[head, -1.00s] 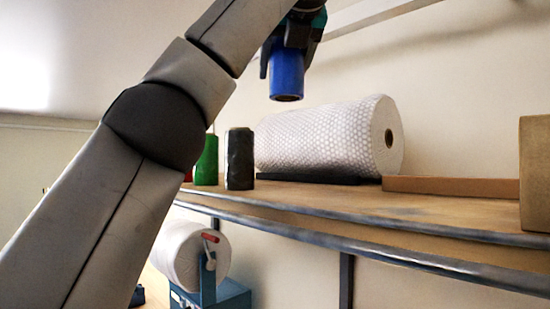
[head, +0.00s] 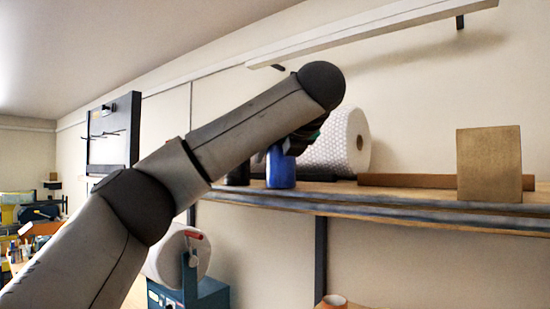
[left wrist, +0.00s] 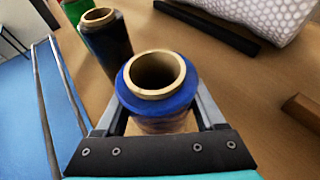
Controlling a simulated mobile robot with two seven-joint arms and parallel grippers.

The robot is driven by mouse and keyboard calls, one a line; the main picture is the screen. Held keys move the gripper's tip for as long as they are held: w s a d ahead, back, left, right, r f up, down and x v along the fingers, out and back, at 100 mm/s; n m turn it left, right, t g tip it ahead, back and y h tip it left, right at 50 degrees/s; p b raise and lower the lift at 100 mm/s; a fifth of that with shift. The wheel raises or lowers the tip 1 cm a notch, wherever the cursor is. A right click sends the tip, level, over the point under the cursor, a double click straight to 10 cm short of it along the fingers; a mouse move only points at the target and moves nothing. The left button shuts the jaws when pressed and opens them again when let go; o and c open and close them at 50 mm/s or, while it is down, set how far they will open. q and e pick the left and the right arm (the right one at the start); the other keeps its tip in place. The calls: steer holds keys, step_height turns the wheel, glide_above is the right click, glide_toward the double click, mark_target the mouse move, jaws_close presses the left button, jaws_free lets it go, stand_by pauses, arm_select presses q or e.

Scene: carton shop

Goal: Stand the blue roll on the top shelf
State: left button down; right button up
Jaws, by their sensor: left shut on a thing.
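The blue roll (head: 280,168) is upright at the front of the top shelf (head: 400,200); its lower end looks level with the shelf surface, but I cannot tell for sure that it touches. In the left wrist view the blue roll (left wrist: 157,92) shows its brown core opening from above. My left gripper (left wrist: 160,118) is shut on it, one finger on each side. In the head view my left gripper (head: 292,145) is mostly hidden behind my arm. My right gripper is in neither view.
A black roll (left wrist: 105,42) stands close beside the blue roll, with a green roll (left wrist: 75,10) beyond. A bubble-wrap roll (head: 335,145) lies behind. A brown box (head: 489,164) stands at right, near a flat brown strip (head: 405,181). Shelf room is clear between.

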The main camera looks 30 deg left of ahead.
arm_select(q)
steer(key=shift+r, duration=0.1)
steer(key=shift+w+d, duration=0.2)
steer(key=shift+w, duration=0.15)
steer(key=shift+c, duration=1.9)
jaws_free()
steer(key=shift+f, duration=0.2)
steer(key=o, duration=0.3)
steer(key=shift+s+a, duration=0.15)
steer(key=shift+s, duration=0.05)
steer(key=shift+o, duration=0.4)
steer(key=shift+w, duration=0.1)
steer(key=shift+r, duration=0.2)
steer(key=b+v, duration=0.4)
steer(key=v, duration=0.8)
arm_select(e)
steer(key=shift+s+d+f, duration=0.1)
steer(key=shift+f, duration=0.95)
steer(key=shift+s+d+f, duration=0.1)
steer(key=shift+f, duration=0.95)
